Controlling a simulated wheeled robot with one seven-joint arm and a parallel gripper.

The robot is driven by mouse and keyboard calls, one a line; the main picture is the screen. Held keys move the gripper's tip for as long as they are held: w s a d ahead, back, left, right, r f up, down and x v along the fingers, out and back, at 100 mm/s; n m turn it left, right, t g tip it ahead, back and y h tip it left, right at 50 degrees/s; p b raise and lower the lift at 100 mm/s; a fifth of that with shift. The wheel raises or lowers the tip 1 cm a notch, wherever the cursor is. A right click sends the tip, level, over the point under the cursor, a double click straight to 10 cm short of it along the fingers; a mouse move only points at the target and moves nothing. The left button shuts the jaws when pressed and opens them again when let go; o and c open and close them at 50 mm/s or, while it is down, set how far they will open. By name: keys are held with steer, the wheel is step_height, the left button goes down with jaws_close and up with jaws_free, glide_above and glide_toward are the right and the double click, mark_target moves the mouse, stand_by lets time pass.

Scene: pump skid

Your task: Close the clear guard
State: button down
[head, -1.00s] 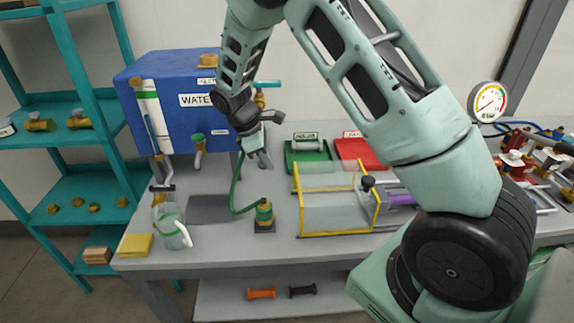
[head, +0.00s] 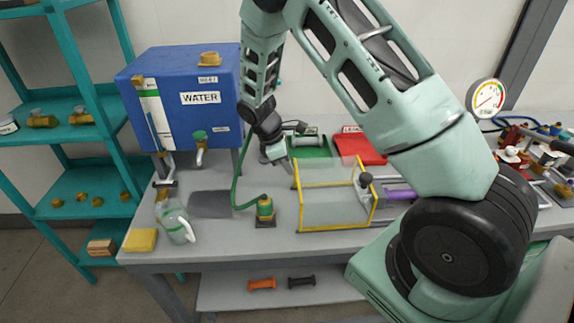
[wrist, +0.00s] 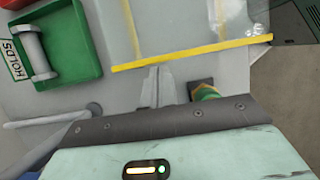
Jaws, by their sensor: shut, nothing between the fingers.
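The clear guard is a see-through box with yellow edges (head: 335,228) on the bench, right of centre in the head view. Its yellow-edged upper panel appears tilted up at the back, though its exact angle is hard to tell. In the wrist view one yellow edge (wrist: 190,53) crosses just beyond my fingertips. My gripper (head: 291,171) is shut and empty at the guard's left end. In the wrist view its fingertips (wrist: 156,72) are close to the yellow edge; I cannot tell whether they touch it.
A brass-and-green fitting with a hose (head: 265,208) stands left of the guard, close to my gripper. A green tray (head: 309,152) and a red tray (head: 365,150) lie behind. The blue water tank (head: 175,90) stands at left. A black knob (head: 366,179) is at the guard's right end.

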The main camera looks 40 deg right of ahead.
mark_target(354, 167)
steer(key=s+d, duration=0.6)
steer(key=d, duration=0.3)
steer(key=s+d, duration=0.7)
steer(key=d, duration=0.3)
steer(key=shift+s+d, duration=0.15)
steer(key=shift+d, duration=0.1)
steer(key=w+a, duration=0.1)
steer(key=a, duration=0.1)
steer(key=w+a+r, duration=0.1)
steer(key=w+a, duration=0.1)
steer(key=shift+r, duration=0.1)
steer(key=b+v, duration=0.2)
steer(key=v, duration=1.6)
steer(key=shift+a+r, duration=0.2)
steer(key=shift+r, duration=0.15)
